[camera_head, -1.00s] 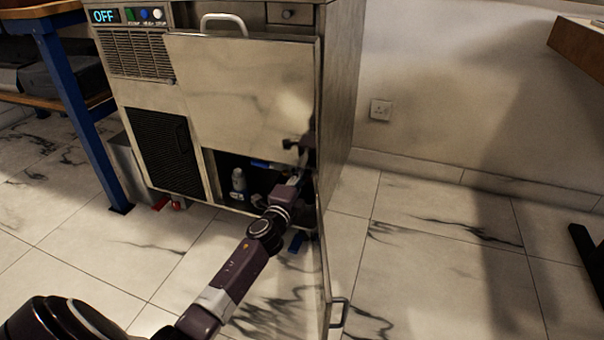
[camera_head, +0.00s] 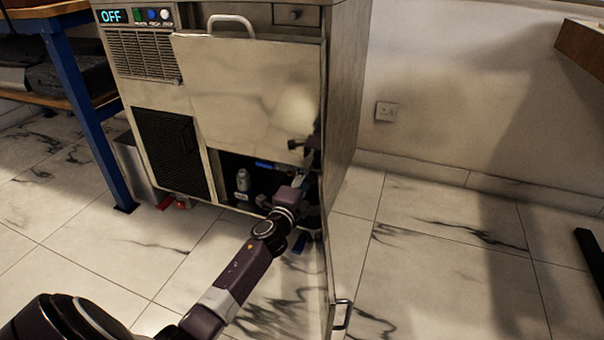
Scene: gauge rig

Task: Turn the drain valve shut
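My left arm reaches from the lower left into the open lower compartment (camera_head: 231,178) of the steel cabinet. My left gripper (camera_head: 302,181) is at the right side of this opening, beside the open door (camera_head: 337,265). Its fingers are small, dark and partly hidden, so I cannot tell whether they are open or touching anything. I cannot make out the drain valve for certain. My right gripper is not in view.
A grey bottle-like object (camera_head: 242,180) stands in the compartment. The door, seen nearly edge-on, juts forward with its handle (camera_head: 342,314) near the floor. Small red parts (camera_head: 181,204) show under the cabinet's left side. A blue-legged bench (camera_head: 92,120) stands left.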

